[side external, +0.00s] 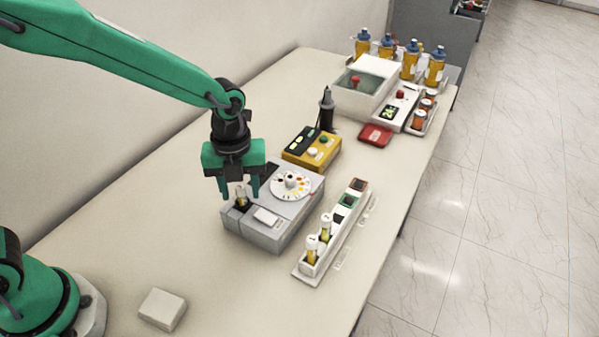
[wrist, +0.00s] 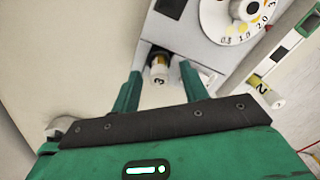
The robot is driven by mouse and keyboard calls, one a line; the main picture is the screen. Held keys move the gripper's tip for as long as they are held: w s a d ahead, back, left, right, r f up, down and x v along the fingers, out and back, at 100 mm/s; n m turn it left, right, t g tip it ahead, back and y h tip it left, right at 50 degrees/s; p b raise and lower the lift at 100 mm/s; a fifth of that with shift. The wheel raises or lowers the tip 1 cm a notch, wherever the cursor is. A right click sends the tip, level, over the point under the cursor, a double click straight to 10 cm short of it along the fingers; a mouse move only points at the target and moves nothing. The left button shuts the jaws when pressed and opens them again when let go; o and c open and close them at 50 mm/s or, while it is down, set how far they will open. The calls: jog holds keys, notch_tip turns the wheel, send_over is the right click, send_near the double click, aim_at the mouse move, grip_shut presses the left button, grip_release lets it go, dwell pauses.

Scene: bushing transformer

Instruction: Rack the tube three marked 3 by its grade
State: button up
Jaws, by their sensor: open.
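A tube with a white cap stands upright in a well of the grey tester (side external: 252,238); in the wrist view its cap (wrist: 160,76) bears a dark mark that looks like a 3. My gripper (side external: 240,192) is open, pointing down over that well, with one finger on each side of the tube. In the wrist view my fingertips (wrist: 163,72) flank the cap, with gaps showing. The white rack (side external: 344,231) stands right of the tester. Two capped yellow tubes (side external: 326,225) (side external: 311,250) stand at its near end; the far slots show coloured patches, including green and brown.
The tester carries a graded colour dial (side external: 291,184). A yellow meter (side external: 312,147) and a black pen-like tool (side external: 326,108) stand behind it. A red tray (side external: 375,135), a clear-sided box and several bottles stand at the far end. A white block (side external: 162,309) lies in front; the table's left side is clear.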

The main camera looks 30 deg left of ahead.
jog(key=shift+f, duration=0.65)
grip_shut()
